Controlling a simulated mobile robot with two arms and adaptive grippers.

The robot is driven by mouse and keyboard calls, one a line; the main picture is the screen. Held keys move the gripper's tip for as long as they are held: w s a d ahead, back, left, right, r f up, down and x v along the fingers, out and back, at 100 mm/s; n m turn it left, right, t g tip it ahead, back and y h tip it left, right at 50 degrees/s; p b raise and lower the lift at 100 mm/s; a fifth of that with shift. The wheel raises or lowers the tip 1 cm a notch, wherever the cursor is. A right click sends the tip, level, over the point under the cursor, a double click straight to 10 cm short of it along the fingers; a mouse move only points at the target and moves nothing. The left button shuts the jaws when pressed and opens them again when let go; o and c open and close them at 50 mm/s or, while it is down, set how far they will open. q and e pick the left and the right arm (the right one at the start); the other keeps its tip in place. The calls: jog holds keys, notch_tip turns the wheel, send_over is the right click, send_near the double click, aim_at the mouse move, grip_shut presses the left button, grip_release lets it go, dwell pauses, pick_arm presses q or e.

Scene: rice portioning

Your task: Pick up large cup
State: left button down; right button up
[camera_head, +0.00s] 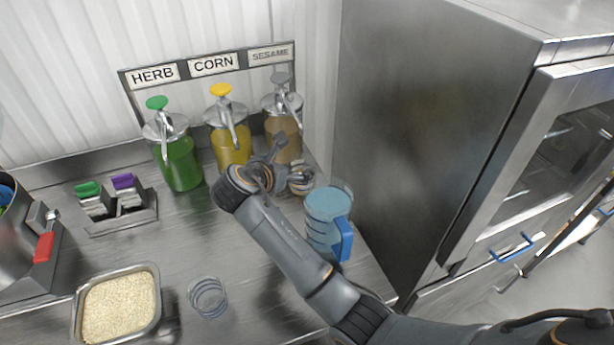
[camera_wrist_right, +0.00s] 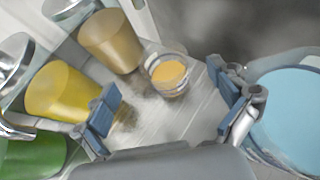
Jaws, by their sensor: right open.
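My right gripper (camera_head: 282,168) is over the back right of the counter, in front of the sesame dispenser. Its fingers are open and empty in the right wrist view (camera_wrist_right: 167,100). A clear cup with orange-brown contents (camera_wrist_right: 168,76) stands just beyond the gap between the fingertips. It also shows beside the gripper in the head view (camera_head: 300,181), partly hidden. Another clear cup (camera_head: 208,298) with ring markings stands apart at the front of the counter. I cannot tell which cup is the large one. My left gripper is out of view.
A blue-handled jug (camera_head: 328,215) of blue liquid stands close right of my right gripper and arm. Green (camera_head: 181,165), yellow (camera_head: 231,148) and brown (camera_head: 283,132) dispensers line the back. A rice tray (camera_head: 157,325) is front left. A steel cabinet (camera_head: 420,130) bounds the right.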

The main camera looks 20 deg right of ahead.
jog(key=f, duration=0.4)
jog(key=s+f, duration=0.1)
jog(key=f, duration=0.1)
jog(key=shift+a+f+p, duration=0.1)
jog(key=shift+a+p, duration=0.2)
jog(key=shift+a, duration=0.05)
jog(key=shift+x, duration=0.85)
jog(key=shift+w+d+f, duration=0.15)
jog(key=shift+w+f, duration=0.1)
jog(key=x, duration=0.4)
jog(key=shift+w+d+f, duration=0.2)
jog(key=shift+d, duration=0.05)
jog(key=shift+w+d+f, duration=0.25)
jog(key=shift+w+d, duration=0.05)
jog(key=shift+w, duration=0.05)
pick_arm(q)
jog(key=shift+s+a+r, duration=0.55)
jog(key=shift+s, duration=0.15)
pick_arm(e)
jog(key=shift+s, duration=0.1)
jog(key=shift+c, duration=1.3)
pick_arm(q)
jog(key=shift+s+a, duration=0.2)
pick_arm(e)
jog(key=c, duration=1.1)
